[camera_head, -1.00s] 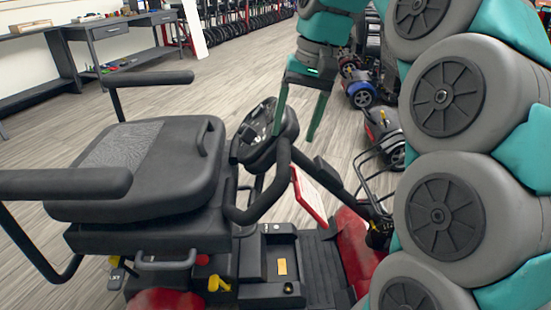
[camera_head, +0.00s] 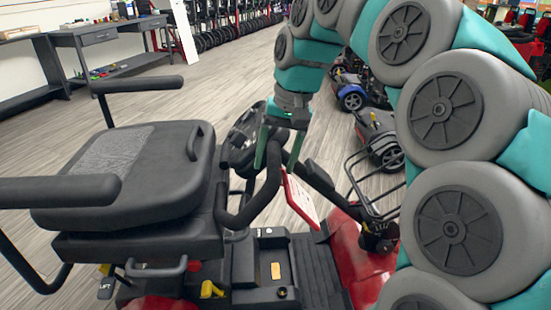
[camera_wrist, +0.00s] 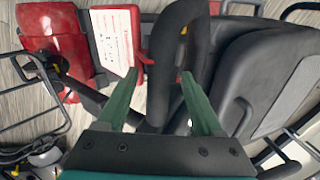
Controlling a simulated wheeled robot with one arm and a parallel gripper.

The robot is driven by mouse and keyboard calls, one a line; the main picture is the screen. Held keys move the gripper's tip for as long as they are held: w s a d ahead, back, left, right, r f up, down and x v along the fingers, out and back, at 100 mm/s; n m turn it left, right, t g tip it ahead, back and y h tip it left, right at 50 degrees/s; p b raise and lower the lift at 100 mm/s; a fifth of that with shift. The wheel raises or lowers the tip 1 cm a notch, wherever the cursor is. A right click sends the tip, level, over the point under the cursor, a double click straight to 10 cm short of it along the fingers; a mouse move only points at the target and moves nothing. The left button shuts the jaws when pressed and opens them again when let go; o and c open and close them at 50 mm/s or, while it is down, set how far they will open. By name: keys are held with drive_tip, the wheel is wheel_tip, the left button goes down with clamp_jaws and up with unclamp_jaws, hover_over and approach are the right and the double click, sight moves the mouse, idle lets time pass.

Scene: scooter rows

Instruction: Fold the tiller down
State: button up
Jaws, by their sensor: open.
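The red scooter's black tiller (camera_head: 262,195) leans over the footwell toward the seat, with a curved handlebar and a round console at its top. It also shows in the wrist view (camera_wrist: 165,72) as a thick black bar. My gripper (camera_head: 277,165) is open and points down at the handlebar from above. In the wrist view its two green fingers (camera_wrist: 160,75) stand on either side of the bar, with gaps visible. Whether either finger touches the bar I cannot tell. A white and red panel (camera_head: 302,200) hangs on the tiller's front side.
The black seat (camera_head: 130,175) with armrests stands left of the tiller, close to it. The footwell (camera_head: 285,270) is below. A black wire basket frame (camera_head: 365,180) is to the right. More scooters (camera_head: 378,135) stand behind. Workbenches (camera_head: 110,35) line the back left; open floor lies between.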

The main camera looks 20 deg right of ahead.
clamp_jaws()
idle(0.6)
idle(0.9)
